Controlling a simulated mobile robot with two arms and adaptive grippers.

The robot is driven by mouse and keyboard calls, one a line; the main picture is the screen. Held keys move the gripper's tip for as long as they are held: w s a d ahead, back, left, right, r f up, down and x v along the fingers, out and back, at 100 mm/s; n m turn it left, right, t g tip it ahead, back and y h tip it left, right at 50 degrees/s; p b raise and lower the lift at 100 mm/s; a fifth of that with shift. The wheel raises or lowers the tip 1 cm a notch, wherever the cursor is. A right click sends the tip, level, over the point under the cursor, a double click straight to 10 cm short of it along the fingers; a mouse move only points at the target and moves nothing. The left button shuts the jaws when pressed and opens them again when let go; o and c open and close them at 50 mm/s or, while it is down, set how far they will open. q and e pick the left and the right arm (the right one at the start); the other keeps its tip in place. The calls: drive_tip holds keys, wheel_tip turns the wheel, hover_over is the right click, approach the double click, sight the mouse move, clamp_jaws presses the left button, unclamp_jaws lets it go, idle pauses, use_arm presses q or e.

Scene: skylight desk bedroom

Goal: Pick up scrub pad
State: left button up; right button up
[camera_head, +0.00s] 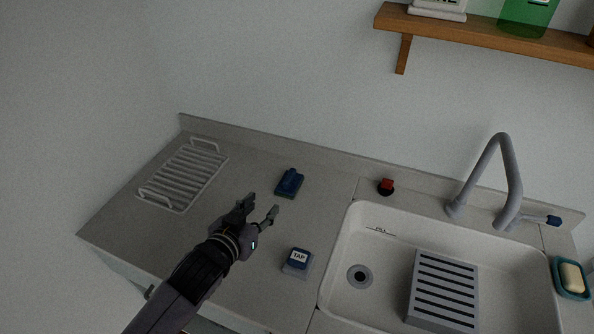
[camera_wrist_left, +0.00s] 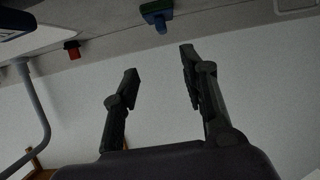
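The scrub pad (camera_head: 289,183) has a blue grip on top of a dark green base. It lies on the grey counter left of the sink, towards the back wall. My right gripper is not in view.
A white rack (camera_head: 184,176) stands at the counter's left. A block labelled TAP (camera_head: 298,260) lies near the sink (camera_head: 337,262). A red knob (camera_head: 386,185), grey faucet (camera_head: 515,180) and soap dish (camera_head: 557,268) are right. The counter around the scrub pad is clear.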

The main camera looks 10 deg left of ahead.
use_arm(q)
drive_tip(key=p+x, duration=0.1)
drive_tip(key=x, duration=0.5)
drive_tip(key=shift+w+r, duration=0.15)
drive_tip(key=shift+w, duration=0.05)
approach(289, 176)
drive_tip(key=x, duration=0.2)
drive_tip(key=shift+w+d+p, duration=0.25)
drive_tip(key=shift+p, duration=0.1)
drive_tip(key=shift+w, duration=0.3)
drive_tip(key=p+x, duration=0.1)
drive_tip(key=x, duration=0.3)
drive_tip(key=shift+w+a+f, duration=0.15)
drive_tip(key=shift+w+f, duration=0.05)
drive_tip(key=shift+f, duration=0.1)
drive_tip(key=shift+w+f, duration=0.15)
drive_tip(key=shift+w, duration=0.15)
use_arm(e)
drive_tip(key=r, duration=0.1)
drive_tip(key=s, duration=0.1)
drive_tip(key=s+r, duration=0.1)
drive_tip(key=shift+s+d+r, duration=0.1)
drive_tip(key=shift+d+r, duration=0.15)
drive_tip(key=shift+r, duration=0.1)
use_arm(q)
drive_tip(key=shift+c, duration=0.4)
clamp_jaws()
